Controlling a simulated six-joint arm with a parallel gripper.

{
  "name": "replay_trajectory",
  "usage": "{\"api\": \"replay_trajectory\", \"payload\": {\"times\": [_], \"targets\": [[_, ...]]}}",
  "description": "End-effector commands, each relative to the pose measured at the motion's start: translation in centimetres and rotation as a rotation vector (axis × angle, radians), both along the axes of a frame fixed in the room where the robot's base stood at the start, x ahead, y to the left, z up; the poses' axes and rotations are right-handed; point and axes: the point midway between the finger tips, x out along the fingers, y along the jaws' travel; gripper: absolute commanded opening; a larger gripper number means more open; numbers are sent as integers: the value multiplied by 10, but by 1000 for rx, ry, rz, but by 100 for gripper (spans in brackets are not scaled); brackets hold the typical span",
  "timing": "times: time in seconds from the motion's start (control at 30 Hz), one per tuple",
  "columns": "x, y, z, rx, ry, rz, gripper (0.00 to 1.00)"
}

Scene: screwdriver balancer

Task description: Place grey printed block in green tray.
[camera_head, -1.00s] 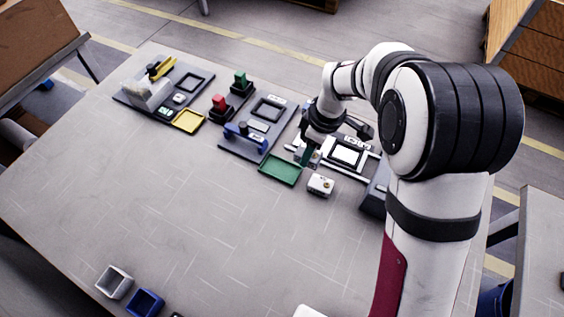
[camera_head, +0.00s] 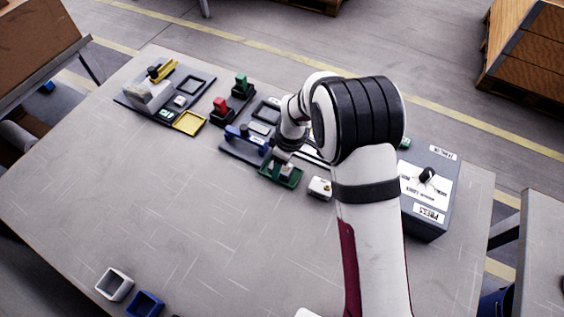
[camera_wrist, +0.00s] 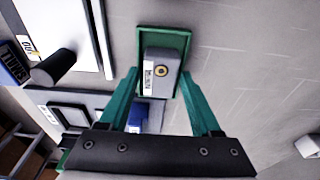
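A narrow gap shows beside the left finger, and the right finger is very close to the block. In the head view my gripper (camera_head: 281,168) is low over the green tray (camera_head: 265,174), and the block is mostly hidden there.
A white block with a dark mark (camera_head: 320,187) lies right of the tray. A blue-handled fixture (camera_head: 243,135) is behind left. A grey box with a black knob (camera_head: 428,195) stands to the right. The table front is mostly clear, with grey (camera_head: 114,284) and blue (camera_head: 146,302) bins at front left.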

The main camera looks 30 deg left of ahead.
Motion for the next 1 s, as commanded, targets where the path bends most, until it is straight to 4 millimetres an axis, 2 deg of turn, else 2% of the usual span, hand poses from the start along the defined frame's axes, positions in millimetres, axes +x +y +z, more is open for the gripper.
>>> {"api": "replay_trajectory", "payload": {"times": [0.07,0.37,0.47,0.6,0.73,0.83,1.0], "targets": [[0,0,0,0,0,0,79],[0,0,4,0,-1,1,79],[1,-2,22,2,-3,1,79],[1,-8,63,3,-5,0,79],[1,-14,96,3,-4,0,79],[0,-16,113,1,-2,1,79],[0,-18,122,0,0,0,79]]}}
